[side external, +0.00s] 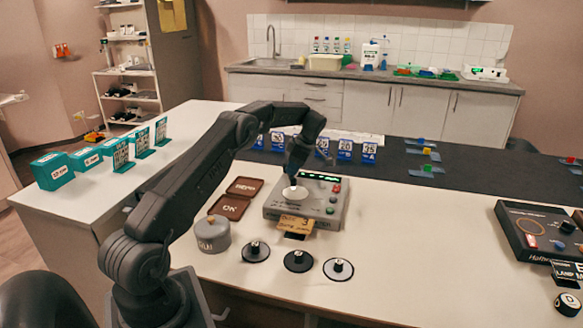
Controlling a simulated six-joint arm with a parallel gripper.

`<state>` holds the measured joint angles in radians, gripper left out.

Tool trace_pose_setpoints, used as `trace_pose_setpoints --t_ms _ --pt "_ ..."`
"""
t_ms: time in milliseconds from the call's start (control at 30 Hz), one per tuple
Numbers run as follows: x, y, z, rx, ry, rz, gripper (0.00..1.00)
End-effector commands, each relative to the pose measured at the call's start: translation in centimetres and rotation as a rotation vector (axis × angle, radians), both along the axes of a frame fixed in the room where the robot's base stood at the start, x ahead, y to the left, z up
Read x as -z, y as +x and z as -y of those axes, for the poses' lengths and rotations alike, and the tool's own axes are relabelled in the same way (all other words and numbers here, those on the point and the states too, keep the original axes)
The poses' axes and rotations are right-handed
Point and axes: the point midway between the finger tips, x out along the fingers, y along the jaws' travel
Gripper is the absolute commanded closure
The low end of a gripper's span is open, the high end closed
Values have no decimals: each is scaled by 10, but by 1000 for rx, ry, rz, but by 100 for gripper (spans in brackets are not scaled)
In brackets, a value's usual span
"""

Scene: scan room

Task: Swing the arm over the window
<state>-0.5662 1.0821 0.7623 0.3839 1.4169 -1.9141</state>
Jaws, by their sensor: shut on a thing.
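A grey instrument (323,212) with a green-lit display, a red button and a green button stands on the white bench. A pale round disc (297,194) lies on its top, perhaps the window; I cannot tell. My gripper (292,183) points down at the left of the instrument's top, right at the disc. It is shut on a small part there, mostly hidden by the fingers. I cannot make out the swing arm as a separate shape. A yellow card (296,224) marked 3 sits at the instrument's front.
Brown trays (229,206) and a grey lidded pot (212,234) stand left of the instrument. Three round knobbed pieces (298,260) lie in front. Blue numbered cards (345,149) stand behind. A dark panel (540,238) is at right. Bench between is clear.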

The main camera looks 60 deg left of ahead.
Motion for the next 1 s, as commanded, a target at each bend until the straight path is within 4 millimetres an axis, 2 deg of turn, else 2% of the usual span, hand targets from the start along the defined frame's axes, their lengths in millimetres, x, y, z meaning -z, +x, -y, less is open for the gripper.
trace_pose_setpoints --t_ms 400,433,700,1000 --pt "-1 2 1 -10 1 3 100" --pt "-1 2 1 -10 1 3 77" --pt "0 1 0 -9 1 2 52" --pt "-5 3 1 -7 2 3 52"
